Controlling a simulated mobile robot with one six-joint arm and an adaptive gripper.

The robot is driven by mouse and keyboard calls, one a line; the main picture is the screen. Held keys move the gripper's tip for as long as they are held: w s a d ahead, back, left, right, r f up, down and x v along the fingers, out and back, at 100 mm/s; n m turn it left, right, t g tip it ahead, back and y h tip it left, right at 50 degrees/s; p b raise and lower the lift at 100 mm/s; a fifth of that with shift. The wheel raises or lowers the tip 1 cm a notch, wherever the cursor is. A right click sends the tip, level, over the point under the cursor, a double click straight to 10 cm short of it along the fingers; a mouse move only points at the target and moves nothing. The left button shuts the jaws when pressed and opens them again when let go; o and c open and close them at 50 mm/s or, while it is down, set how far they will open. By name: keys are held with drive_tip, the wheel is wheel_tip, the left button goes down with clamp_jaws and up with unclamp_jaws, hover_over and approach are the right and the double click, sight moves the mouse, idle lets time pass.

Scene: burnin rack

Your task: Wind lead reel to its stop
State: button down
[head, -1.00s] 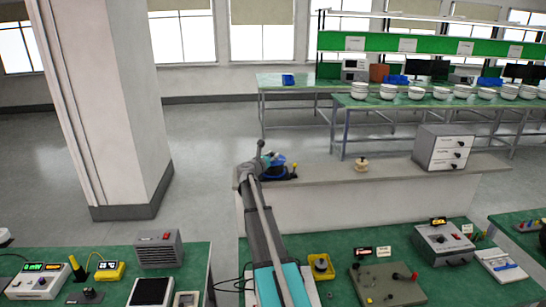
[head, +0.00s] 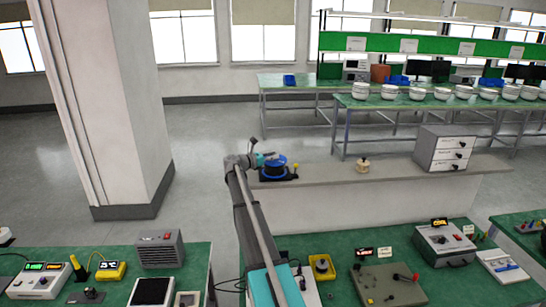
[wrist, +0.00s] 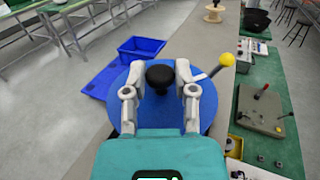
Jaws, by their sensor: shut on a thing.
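The lead reel is a blue disc (wrist: 203,118) with a black knob (wrist: 160,77) on it, seen close in the wrist view. In the head view the reel (head: 275,170) stands on a dark base at the left end of the long grey ledge. A lever with a yellow ball tip (wrist: 227,59) sticks out at its right side, also seen in the head view (head: 296,167). My gripper (wrist: 159,74) is shut on the black knob, with one finger on each side of it. My gripper (head: 262,159) is at the reel's left side in the head view.
A wooden spool (head: 362,166) and a white drawer unit (head: 444,149) stand further right on the ledge. In front, a green bench carries a panel with a red-knobbed lever (head: 388,283) and a yellow fixture (head: 322,268). A pillar (head: 110,100) stands at left.

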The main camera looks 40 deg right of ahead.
drive_tip(key=shift+s+d, duration=0.1)
drive_tip(key=shift+c, duration=2.2)
unclamp_jaws()
drive_tip(key=shift+w+a, duration=0.25)
drive_tip(key=shift+a, duration=1.75)
drive_tip(key=shift+w+a, duration=0.25)
drive_tip(key=shift+a, duration=1.7)
drive_tip(key=shift+w+a, duration=0.25)
drive_tip(key=shift+a, duration=1.75)
